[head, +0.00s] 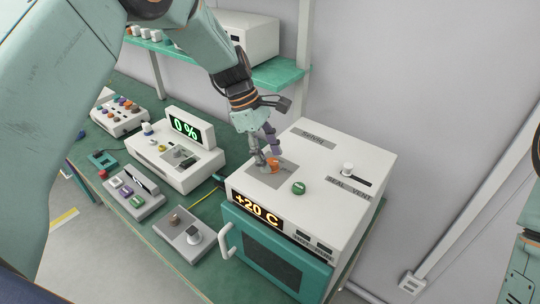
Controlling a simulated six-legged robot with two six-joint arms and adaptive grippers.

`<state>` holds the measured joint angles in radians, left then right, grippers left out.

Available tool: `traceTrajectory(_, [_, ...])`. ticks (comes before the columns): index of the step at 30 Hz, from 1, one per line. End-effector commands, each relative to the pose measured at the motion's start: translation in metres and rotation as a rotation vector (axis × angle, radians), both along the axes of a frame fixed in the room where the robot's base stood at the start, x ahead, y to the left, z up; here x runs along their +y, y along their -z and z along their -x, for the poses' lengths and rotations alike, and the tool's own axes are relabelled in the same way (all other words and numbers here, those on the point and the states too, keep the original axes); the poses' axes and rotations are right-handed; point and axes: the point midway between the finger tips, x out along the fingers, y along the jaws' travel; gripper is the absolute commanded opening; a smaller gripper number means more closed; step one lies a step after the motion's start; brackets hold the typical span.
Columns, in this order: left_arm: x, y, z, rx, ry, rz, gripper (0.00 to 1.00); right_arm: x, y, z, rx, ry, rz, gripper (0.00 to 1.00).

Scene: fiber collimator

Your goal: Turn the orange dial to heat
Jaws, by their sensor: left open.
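The orange dial (272,163) sits on a grey square panel on top of a white oven-like box (350,165). The box's front display (257,210) reads +20 C. My left gripper (266,160) reaches down from above, its fingers open and right at the dial, partly covering it. I cannot tell whether the fingers touch the dial. Part of my right arm shows at the right edge; its gripper is not in view.
A green button (298,188) is beside the dial. A white slider knob (347,169) stands near the "SEAL VENT" label. A device reading 0 % (186,127) is to the left. Small control boxes, including a grey one (184,237), stand on the green bench. A green shelf (285,74) is behind.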

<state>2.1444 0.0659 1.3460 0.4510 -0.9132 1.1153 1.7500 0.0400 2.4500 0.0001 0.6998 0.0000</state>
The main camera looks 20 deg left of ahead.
Motion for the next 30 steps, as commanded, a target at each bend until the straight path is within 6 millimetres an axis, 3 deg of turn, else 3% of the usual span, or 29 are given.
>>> traceTrajectory(15, [0.036,-0.089,-0.005,-0.004,-0.001,0.0,0.54,0.0,0.0,0.0,0.0,0.0,0.0,0.4])
traceTrajectory(21, [0.042,-0.102,-0.005,-0.002,-0.002,0.0,0.54,0.0,0.0,0.0,0.0,0.0,0.0,0.4])
traceTrajectory(30, [0.043,-0.104,-0.005,-0.002,-0.001,0.0,0.54,0.0,0.0,0.0,0.0,0.0,0.0,0.4])
